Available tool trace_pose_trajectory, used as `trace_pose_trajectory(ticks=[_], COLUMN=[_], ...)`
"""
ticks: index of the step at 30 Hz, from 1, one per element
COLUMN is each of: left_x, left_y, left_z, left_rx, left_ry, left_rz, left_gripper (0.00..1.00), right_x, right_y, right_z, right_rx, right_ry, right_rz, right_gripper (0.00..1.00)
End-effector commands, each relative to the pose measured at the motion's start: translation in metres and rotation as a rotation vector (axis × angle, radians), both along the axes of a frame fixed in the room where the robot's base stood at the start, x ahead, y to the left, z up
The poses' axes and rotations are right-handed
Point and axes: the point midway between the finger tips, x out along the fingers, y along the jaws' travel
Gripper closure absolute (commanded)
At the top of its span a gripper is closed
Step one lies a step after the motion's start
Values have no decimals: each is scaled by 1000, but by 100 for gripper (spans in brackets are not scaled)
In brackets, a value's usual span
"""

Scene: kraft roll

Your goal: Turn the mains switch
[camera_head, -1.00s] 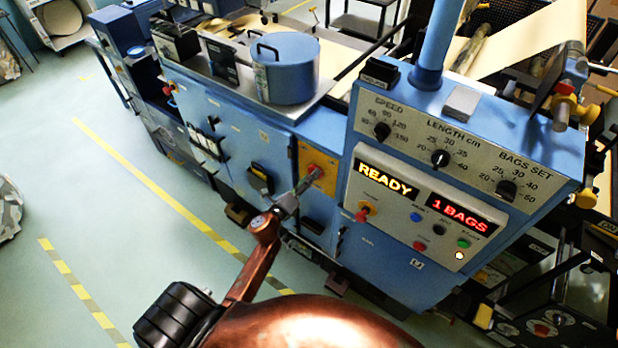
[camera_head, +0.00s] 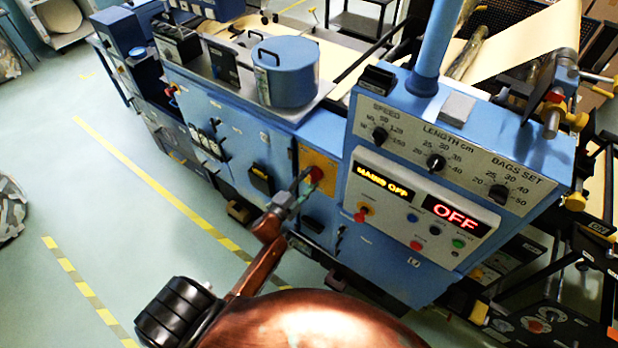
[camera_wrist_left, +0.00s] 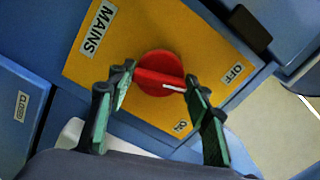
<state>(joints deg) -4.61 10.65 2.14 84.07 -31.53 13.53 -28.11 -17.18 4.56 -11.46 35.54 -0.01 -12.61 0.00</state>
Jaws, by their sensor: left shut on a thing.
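The mains switch is a red rotary knob (camera_wrist_left: 156,66) on a yellow plate (camera_wrist_left: 92,67) marked MAINS, OFF and ON. Its white pointer mark faces right in the wrist view, on the side of the OFF and ON labels. My left gripper (camera_wrist_left: 161,86) is shut on the knob's grip bar, one finger at each end. In the head view the left gripper (camera_head: 302,184) reaches the red knob (camera_head: 317,173) on the blue machine's front. The upper display (camera_head: 384,184) reads MAINS OFF and the lower display (camera_head: 456,215) reads OFF. My right gripper is out of view.
The control panel (camera_head: 400,219) with small buttons and a red-yellow switch (camera_head: 362,213) sits right of the mains plate. A blue pot (camera_head: 287,75) stands on the machine top. Open floor (camera_head: 120,215) with yellow-striped lines lies at left.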

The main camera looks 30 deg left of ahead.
Motion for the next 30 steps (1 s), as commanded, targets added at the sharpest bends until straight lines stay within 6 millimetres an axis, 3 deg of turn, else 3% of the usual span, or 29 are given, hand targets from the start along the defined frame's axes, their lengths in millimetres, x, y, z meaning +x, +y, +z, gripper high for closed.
trace_pose_trajectory(ticks=[15, 30], left_x=[0, -1], left_y=[0, 0], left_z=[-1, -2], left_rx=[-366, -450], left_ry=[31, 38], left_rz=[1, 2], left_gripper=[78, 78], right_x=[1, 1], right_y=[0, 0], right_z=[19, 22], right_rx=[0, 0], right_ry=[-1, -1], right_rz=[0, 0], right_gripper=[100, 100])
